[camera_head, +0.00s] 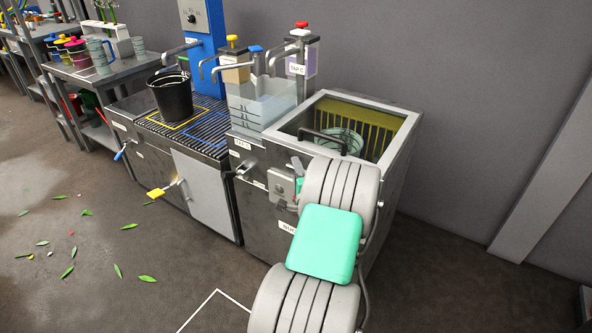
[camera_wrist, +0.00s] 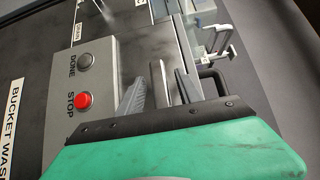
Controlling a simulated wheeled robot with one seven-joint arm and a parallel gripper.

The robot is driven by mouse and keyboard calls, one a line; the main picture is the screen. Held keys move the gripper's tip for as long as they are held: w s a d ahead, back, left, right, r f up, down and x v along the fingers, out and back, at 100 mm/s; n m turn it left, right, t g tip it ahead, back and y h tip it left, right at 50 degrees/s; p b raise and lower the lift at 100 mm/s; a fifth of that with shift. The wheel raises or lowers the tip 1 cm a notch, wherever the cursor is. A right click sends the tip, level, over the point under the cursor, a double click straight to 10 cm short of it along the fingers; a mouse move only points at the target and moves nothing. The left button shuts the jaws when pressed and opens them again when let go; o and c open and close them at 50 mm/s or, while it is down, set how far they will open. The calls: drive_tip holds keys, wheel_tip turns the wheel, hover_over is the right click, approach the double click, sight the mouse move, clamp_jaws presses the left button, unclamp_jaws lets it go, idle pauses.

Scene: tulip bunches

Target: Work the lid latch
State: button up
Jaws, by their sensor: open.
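The washer (camera_head: 262,210) is a dark metal cabinet with a see-through lid (camera_head: 352,112) lying over its top opening. A black lid handle (camera_head: 323,140) stands on it; a dark bar (camera_wrist: 212,76) in the wrist view is probably the same handle. A round, bucket-like thing shows under the lid. My gripper is at the washer's front upper edge, mostly hidden by my arm in the head view. In the wrist view my gripper (camera_wrist: 160,88) is open, beside the control box. Grey upright pieces stand between and near its fingers; I cannot tell which is the latch.
The control box (camera_wrist: 85,85) has a red STOP button (camera_wrist: 84,100) and a grey DONE button (camera_wrist: 86,60), close left of my gripper. Dispensers (camera_head: 270,70) and a black bucket (camera_head: 171,97) stand left of the lid. Leaves litter the open floor.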

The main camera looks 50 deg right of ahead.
drive_tip(key=shift+w+d, duration=0.15)
clamp_jaws()
idle(0.4)
idle(1.0)
